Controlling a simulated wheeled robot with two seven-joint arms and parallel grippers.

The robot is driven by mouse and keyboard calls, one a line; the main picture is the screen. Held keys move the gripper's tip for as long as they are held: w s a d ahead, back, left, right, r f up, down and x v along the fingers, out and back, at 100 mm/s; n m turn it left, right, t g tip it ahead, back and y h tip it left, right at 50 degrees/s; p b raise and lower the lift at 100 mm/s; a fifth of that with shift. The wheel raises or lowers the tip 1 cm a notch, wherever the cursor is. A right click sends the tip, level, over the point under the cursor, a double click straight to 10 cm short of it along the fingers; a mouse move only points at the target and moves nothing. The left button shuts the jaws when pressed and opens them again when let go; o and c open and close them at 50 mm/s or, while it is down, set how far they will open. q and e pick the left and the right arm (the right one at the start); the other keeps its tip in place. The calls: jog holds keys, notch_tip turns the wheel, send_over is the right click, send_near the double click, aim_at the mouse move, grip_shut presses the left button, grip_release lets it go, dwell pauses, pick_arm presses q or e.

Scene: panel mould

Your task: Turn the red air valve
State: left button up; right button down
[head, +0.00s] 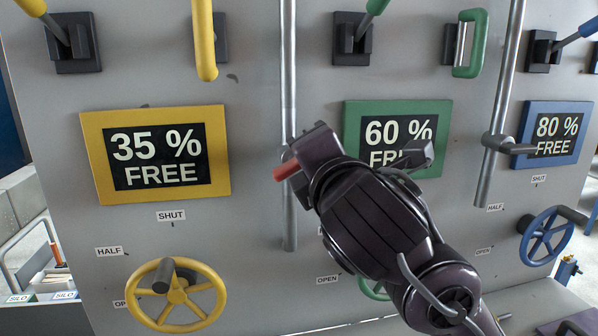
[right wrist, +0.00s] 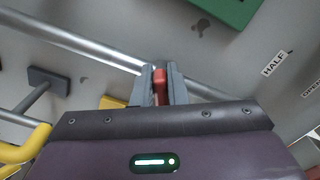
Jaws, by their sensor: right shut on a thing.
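The red air valve (head: 287,170) shows in the head view as a short red handle at the vertical grey pipe between the yellow and green panels. My right gripper (right wrist: 160,88) is shut on the red handle, which shows between its two grey fingers in the right wrist view. In the head view my dark right hand and arm come in from the lower right and hide most of the valve. How far the valve is turned I cannot tell. My left gripper is not in view.
The grey panel wall carries a yellow sign (head: 90,150), a green sign (head: 443,130) and a blue sign (head: 530,112). Below are a yellow handwheel (head: 177,297) and a blue handwheel (head: 546,237). Another vertical pipe (head: 500,100) stands to the right. A green wheel is mostly hidden behind my arm.

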jog(key=shift+f+m, duration=0.4)
jog(key=shift+m, duration=0.2)
jog(key=shift+d+r+m, duration=0.1)
jog(key=shift+m, duration=0.2)
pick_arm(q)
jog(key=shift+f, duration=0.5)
pick_arm(e)
jog(key=shift+f+m+b, duration=0.45)
jog(key=shift+m+b, duration=0.55)
jog(key=shift+m, duration=0.1)
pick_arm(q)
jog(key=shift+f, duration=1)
pick_arm(e)
jog(key=shift+m, duration=0.7)
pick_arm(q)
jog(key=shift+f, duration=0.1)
pick_arm(e)
jog(key=c, duration=1.4)
grip_release()
jog(key=shift+r, duration=0.1)
jog(key=shift+c, duration=0.2)
